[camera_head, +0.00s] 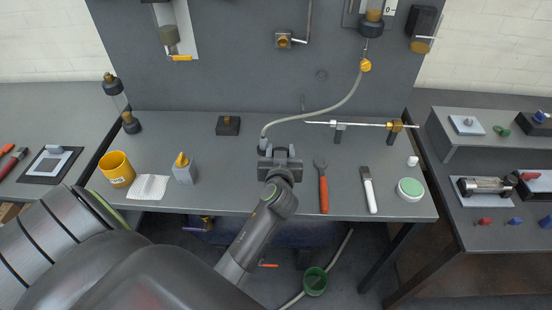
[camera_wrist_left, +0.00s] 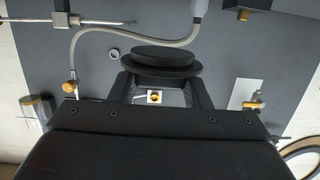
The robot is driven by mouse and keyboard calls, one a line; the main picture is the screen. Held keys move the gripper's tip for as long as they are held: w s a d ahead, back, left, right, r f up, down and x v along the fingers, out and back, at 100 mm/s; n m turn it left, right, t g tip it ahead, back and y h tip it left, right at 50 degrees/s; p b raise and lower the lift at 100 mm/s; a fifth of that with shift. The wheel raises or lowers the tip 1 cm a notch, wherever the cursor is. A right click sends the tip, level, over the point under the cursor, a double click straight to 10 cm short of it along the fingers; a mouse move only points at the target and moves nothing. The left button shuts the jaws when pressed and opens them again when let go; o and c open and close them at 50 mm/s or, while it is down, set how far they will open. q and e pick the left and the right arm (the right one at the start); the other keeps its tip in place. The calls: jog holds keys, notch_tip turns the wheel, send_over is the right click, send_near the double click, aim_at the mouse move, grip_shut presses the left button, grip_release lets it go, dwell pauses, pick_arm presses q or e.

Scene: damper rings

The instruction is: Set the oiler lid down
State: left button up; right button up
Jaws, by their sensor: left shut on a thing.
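The oiler lid (camera_wrist_left: 160,62), a black round stepped disc, is between the fingers of my left gripper (camera_wrist_left: 161,82) in the left wrist view. The fingers are shut on it, one at each side. I cannot tell the lid's height above the bench. My right gripper is not in view.
A grey hose (camera_head: 318,113) ends beside the gripper. A dark block (camera_head: 228,126) is to the left, and a red-handled wrench (camera_head: 323,188) to the right. A yellow-capped bottle (camera_head: 183,170) and yellow cup (camera_head: 117,168) stand left. Bench between bottle and gripper is clear.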

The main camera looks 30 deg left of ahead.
pick_arm(q)
jog(key=f, duration=0.2)
jog(key=s+f, duration=0.1)
jog(key=shift+a, duration=0.25)
jog(key=shift+s+f, duration=0.15)
jog(key=shift+f, duration=0.1)
jog(key=shift+f+b, duration=0.1)
jog(key=shift+b, duration=0.25)
notch_tip(320, 180, down, 5)
jog(key=b, duration=0.5)
jog(key=shift+f+b, duration=0.65)
jog(key=shift+b, duration=0.4)
jog(key=shift+f, duration=0.25)
